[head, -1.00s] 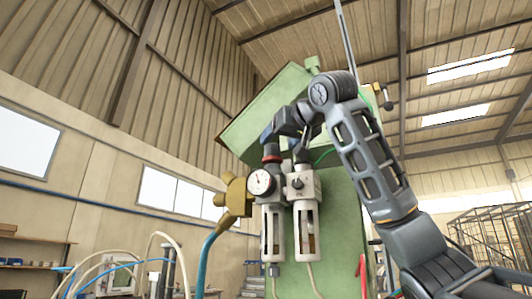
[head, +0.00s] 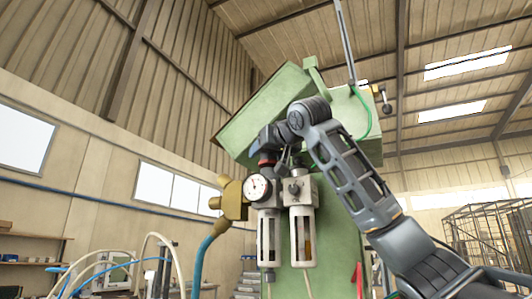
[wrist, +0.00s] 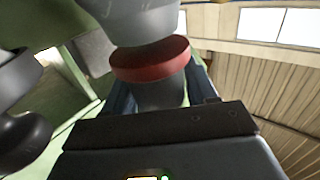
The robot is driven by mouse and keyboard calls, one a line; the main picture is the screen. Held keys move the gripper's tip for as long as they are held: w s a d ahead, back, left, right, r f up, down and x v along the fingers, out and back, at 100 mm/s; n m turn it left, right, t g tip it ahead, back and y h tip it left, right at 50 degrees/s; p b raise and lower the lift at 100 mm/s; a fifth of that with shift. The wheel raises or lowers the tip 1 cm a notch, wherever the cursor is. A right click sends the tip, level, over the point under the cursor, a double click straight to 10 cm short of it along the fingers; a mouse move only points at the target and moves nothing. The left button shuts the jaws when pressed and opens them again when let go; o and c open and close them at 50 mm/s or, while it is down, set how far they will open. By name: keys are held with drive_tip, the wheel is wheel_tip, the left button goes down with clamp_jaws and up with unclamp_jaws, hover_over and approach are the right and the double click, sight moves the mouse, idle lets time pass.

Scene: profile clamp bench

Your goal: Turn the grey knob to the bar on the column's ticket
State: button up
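The grey knob (wrist: 160,95) is a dark cylinder next to a red ring (wrist: 150,60) on the left pressure regulator (head: 266,198), which has a white dial gauge (head: 257,188). My gripper (head: 267,148) is directly above this regulator, pointing down. In the wrist view its bluish fingers lie on either side of the knob. I cannot tell whether they touch it. The head view shows the red ring just below the gripper, with the knob mostly hidden. The green column (head: 338,230) stands behind. I cannot make out its ticket or the bar value, and the gauge reading is too small to tell.
A second white unit (head: 300,190) stands close on the right of the regulator. A brass-coloured fitting (head: 231,199) with a blue hose (head: 203,255) is at the left. A tilted green housing (head: 270,110) rises close behind my gripper. Wire cages (head: 490,235) stand far right.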

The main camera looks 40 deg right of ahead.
drive_tip(key=c, duration=0.7)
drive_tip(key=shift+a+n+t+y, duration=0.15)
drive_tip(key=shift+n+t+y, duration=0.1)
drive_tip(key=shift+n+y, duration=0.8)
drive_tip(key=shift+a+n+t+y, duration=0.1)
drive_tip(key=shift+n+t+y, duration=0.3)
drive_tip(key=shift+y, duration=1.05)
drive_tip(key=o, duration=1)
drive_tip(key=shift+s+a+b, duration=0.15)
drive_tip(key=shift+s+b, duration=0.55)
drive_tip(key=shift+s, duration=1.25)
drive_tip(key=shift+s+a+b, duration=0.15)
drive_tip(key=shift+s+b, duration=0.55)
drive_tip(key=shift+s, duration=1.2)
